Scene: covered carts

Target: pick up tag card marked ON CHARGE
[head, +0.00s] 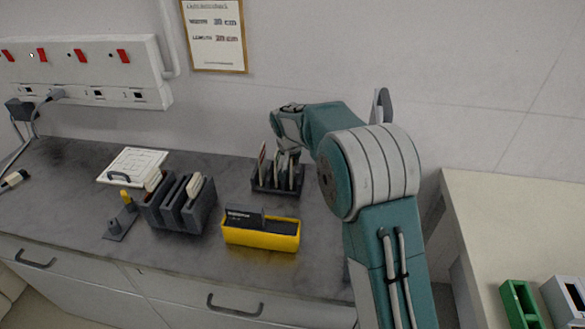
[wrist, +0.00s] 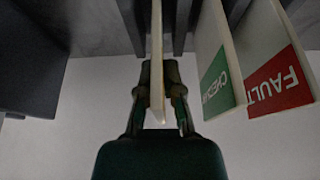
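A pale tag card (wrist: 156,45) is seen edge-on in the wrist view, between the two fingers of my gripper (wrist: 160,82). The fingers are close together and appear shut on it. Its printed face is hidden, so I cannot read its marking. To its right stand a card with a green label (wrist: 217,80), partly readable as "CHECK", and a card with a red FAULT label (wrist: 277,80). The cards stand in a dark slotted rack (head: 276,187) on the grey counter in the head view. My gripper (head: 284,150) is over this rack, partly hidden there.
A yellow tray (head: 260,238) with dark contents is in front of the rack. A dark grey holder (head: 172,213) with cards and a white panel (head: 138,166) are to the left. The wall is close behind. A pale table with a green holder (head: 519,306) is at right.

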